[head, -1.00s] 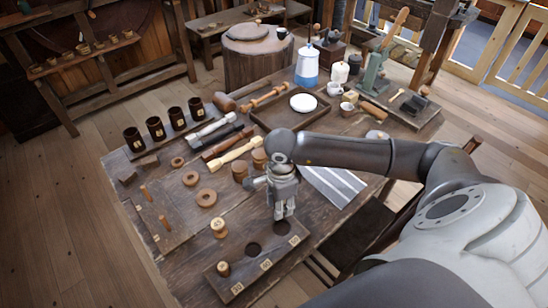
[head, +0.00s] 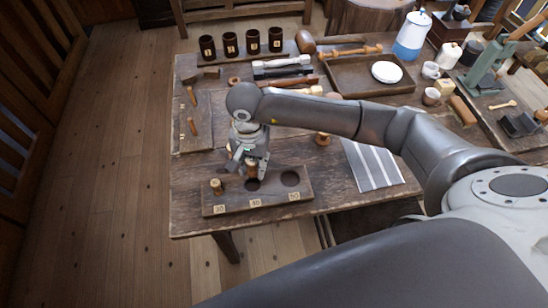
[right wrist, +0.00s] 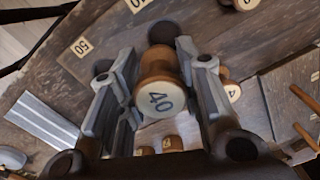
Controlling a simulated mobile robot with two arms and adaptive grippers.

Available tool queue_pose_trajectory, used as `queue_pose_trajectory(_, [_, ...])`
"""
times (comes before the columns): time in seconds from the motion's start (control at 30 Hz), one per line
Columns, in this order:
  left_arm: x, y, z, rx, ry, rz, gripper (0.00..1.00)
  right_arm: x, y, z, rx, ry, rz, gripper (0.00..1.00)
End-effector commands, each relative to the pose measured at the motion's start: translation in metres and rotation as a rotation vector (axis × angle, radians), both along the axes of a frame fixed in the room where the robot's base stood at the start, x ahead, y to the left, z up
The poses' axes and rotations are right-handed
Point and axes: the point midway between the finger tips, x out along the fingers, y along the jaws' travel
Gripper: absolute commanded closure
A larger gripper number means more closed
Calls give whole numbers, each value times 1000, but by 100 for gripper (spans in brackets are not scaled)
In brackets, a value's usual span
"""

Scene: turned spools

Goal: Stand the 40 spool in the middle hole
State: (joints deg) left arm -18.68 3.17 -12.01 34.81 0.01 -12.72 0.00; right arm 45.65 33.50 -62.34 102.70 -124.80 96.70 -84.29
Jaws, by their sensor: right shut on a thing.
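The 40 spool (right wrist: 160,88), turned wood with "40" on its end, is between the fingers of my right gripper (right wrist: 158,95), which is shut on it. In the head view my right gripper (head: 250,168) is low over the dark board (head: 273,201), close above the middle hole (head: 252,185), which is labelled 40. That hole also shows just beyond the spool in the wrist view (right wrist: 165,31). The right hole (head: 290,179), labelled 50, is empty. A small spool (head: 217,187) stands in the left hole, labelled 30. My left gripper is out of view.
Another numbered spool (right wrist: 232,90) stands on the table near the board, its number only partly readable. A spool (head: 322,139) stands right of my gripper. A striped cloth (head: 372,164) lies further right. Dark cups (head: 230,44) and a tray (head: 345,88) are at the back.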

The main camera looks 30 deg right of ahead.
Motion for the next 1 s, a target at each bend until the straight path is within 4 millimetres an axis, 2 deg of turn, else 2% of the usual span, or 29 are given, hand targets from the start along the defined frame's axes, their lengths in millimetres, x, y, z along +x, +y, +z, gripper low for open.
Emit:
queue_pose_trajectory(0.2, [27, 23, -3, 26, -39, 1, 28, 2, 7, -3, -5, -3, 63, 85])
queue_pose_trajectory(0.4, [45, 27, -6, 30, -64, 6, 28, 2, 7, -14, -5, -3, 60, 85])
queue_pose_trajectory(0.57, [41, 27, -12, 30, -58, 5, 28, 2, 7, -28, -5, 0, 59, 85])
queue_pose_trajectory(0.8, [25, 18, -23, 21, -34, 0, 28, 2, 7, -51, -4, -1, 58, 85])
queue_pose_trajectory(1.0, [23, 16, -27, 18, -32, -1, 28, 2, 7, -60, -5, -3, 59, 85])
